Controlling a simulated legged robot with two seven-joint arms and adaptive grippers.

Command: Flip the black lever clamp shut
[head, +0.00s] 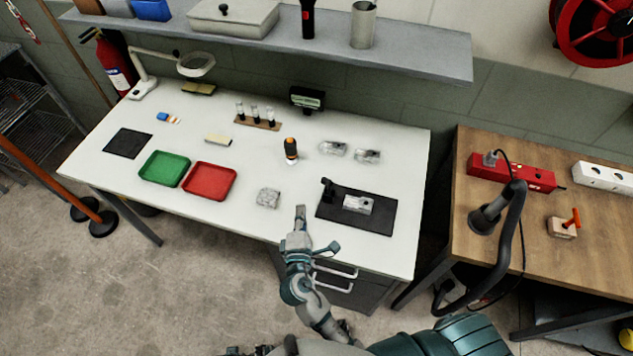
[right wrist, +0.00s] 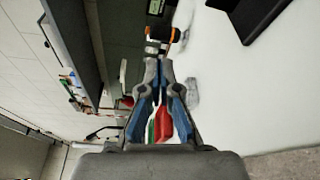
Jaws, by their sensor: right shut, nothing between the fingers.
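The black lever clamp (head: 328,190) stands at the left end of a black mat (head: 375,222) on the white bench. Its lever looks raised, but it is too small to be sure. A grey metal block (head: 358,204) lies on the mat just right of the clamp. My right gripper (head: 300,211) is over the bench's front part, left of the mat and apart from the clamp. In the right wrist view its fingers (right wrist: 154,66) are closed together and empty. The mat's dark edge (right wrist: 262,14) shows there at the upper right. I cannot make out my left gripper.
A crumpled grey piece (head: 268,198) lies left of my right gripper. An orange-black tool (head: 291,150) stands behind it. Red (head: 209,181) and green (head: 164,168) trays are farther left. Two clear-and-grey parts (head: 350,152) lie behind the mat. A wooden table (head: 560,265) stands right.

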